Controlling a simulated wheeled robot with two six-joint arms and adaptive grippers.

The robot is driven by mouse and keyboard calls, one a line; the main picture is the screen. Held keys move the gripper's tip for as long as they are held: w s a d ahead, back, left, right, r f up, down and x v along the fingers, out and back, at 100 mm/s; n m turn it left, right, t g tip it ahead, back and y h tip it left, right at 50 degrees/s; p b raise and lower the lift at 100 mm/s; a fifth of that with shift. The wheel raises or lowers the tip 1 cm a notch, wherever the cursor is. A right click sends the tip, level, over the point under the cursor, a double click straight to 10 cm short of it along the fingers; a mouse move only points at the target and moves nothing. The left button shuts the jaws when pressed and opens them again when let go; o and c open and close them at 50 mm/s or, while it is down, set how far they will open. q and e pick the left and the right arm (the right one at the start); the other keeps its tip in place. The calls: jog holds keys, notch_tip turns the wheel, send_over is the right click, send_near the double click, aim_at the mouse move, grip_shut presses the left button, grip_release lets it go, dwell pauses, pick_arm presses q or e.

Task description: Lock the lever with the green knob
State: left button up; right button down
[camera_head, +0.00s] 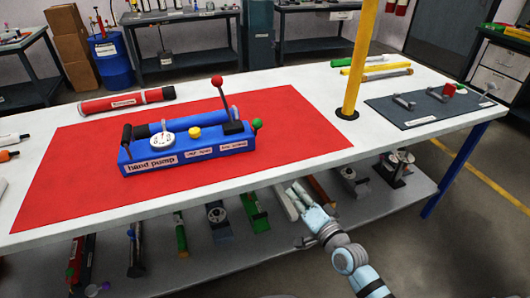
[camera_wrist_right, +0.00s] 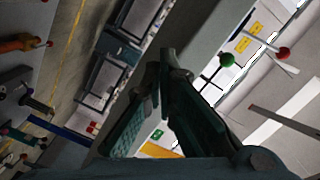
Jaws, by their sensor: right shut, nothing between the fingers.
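The blue hand pump (camera_head: 190,145) stands on the red mat. Its green knob (camera_head: 257,124) sits on a short stem at the pump's right end. The taller lever with a red knob (camera_head: 217,80) stands upright beside it. My right gripper (camera_head: 308,212) is shut and empty, below and to the right of the pump, in front of the table's front edge and apart from the green knob. In the right wrist view its fingers (camera_wrist_right: 167,60) meet at the tips. A green ball (camera_wrist_right: 226,59) shows right of them; I cannot tell whether it is this knob. My left gripper is out of view.
A yellow pole (camera_head: 360,60) rises from the table right of the pump. A dark plate (camera_head: 428,106) with small fittings lies farther right. A red tube (camera_head: 127,102) lies behind the mat. The lower shelf (camera_head: 240,240) holds several tools. The mat in front of the pump is clear.

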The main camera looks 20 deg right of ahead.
notch_tip(320, 180, up, 10)
jog(key=a+m+t+y, duration=0.1)
jog(key=a+m+t, duration=0.2)
jog(key=m, duration=0.2)
jog(key=b, duration=0.2)
send_near(260, 126)
jog(key=x, duration=0.6)
jog(key=shift+w, duration=0.1)
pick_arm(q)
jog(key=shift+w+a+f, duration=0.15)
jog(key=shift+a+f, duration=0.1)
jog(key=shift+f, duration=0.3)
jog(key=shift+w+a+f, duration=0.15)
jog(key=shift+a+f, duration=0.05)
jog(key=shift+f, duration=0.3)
pick_arm(e)
jog(key=shift+w+r, duration=0.15)
jog(key=shift+w, duration=0.25)
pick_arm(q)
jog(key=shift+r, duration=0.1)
pick_arm(e)
jog(key=shift+r, duration=0.1)
